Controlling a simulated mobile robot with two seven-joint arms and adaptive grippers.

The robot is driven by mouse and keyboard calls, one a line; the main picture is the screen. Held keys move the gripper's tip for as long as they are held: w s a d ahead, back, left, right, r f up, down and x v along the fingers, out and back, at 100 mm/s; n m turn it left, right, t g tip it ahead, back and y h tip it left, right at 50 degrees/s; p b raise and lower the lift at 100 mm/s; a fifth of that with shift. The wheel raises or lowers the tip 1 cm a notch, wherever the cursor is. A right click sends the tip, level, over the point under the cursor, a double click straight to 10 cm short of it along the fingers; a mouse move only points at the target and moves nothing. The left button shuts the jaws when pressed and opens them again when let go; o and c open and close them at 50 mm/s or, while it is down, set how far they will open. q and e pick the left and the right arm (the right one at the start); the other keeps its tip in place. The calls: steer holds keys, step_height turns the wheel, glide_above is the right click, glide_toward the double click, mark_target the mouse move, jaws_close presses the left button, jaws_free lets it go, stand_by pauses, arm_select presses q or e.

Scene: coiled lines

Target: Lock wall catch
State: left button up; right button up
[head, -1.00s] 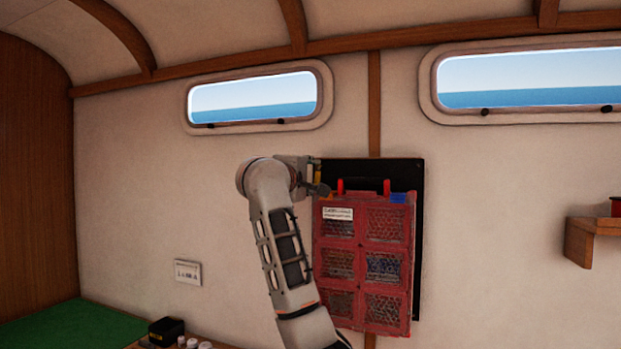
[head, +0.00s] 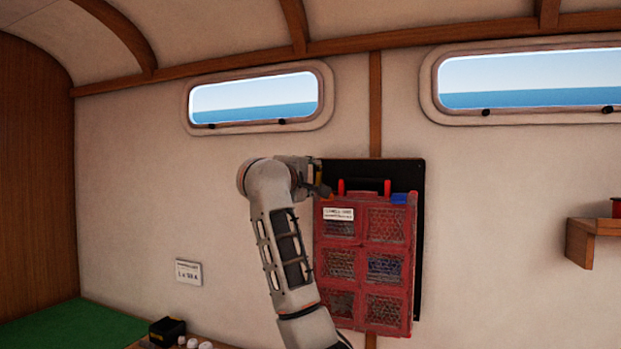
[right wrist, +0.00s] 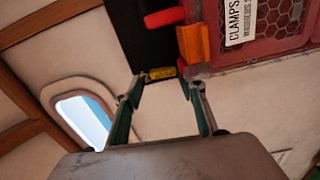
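A red case (head: 364,290) with mesh windows hangs upright against a black board (head: 418,240) on the wall. An orange piece (right wrist: 195,45) sits at the case's corner beside a red peg (right wrist: 165,17). A small yellow piece with dark marks (right wrist: 162,73), perhaps the catch, shows at the board's edge. My right gripper (right wrist: 162,84) is open, its fingertips on either side of this yellow piece with gaps visible. In the head view my right gripper (head: 318,188) is at the case's upper left corner, partly hidden by its own wrist. My left gripper is out of view.
A small wall shelf (head: 580,243) is at the far right. Two windows (head: 255,97) are above. A black box (head: 167,331) and white round items stand low at the left. The wall left of my arm is clear except for a small plaque (head: 188,272).

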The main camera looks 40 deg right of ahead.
steer(key=shift+o, duration=1.3)
steer(key=shift+s+d+f, duration=0.15)
steer(key=shift+d+f, duration=0.1)
steer(key=shift+s+r, duration=0.1)
steer(key=shift+r, duration=0.1)
steer(key=shift+a, duration=0.4)
steer(key=v, duration=0.7)
steer(key=shift+a, duration=0.3)
